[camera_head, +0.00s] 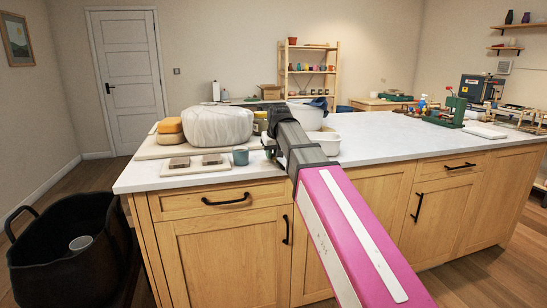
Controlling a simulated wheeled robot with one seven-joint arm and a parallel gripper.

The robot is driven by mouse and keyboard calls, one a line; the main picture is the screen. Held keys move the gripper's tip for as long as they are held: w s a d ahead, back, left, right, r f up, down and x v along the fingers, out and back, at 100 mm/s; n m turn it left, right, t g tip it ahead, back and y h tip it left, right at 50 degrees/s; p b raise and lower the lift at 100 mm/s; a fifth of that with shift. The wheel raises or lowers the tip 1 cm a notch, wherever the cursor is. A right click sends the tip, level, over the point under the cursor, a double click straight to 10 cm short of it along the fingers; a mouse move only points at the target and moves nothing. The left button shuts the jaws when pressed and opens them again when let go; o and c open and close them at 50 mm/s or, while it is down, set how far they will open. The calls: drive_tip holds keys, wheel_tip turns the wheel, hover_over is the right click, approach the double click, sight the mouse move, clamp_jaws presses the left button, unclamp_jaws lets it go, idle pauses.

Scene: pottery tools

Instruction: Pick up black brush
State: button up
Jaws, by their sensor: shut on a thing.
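My gripper (271,150) is small and dark at the end of my pink, white and black arm. It is low over the worktop (375,137), close to the front edge, just right of a grey-green cup (240,156). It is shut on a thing. The black brush does not stand out from the dark gripper and wrist, and my arm hides part of this spot.
A green tool (452,110) is far right. The middle-right worktop is clear.

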drive_tip(key=shift+r, duration=0.65)
wheel_tip(320, 180, up, 3)
drive_tip(key=shift+f, duration=0.2)
drive_tip(key=s+a+r, duration=0.7)
drive_tip(key=a, duration=0.2)
drive_tip(key=shift+s, duration=0.2)
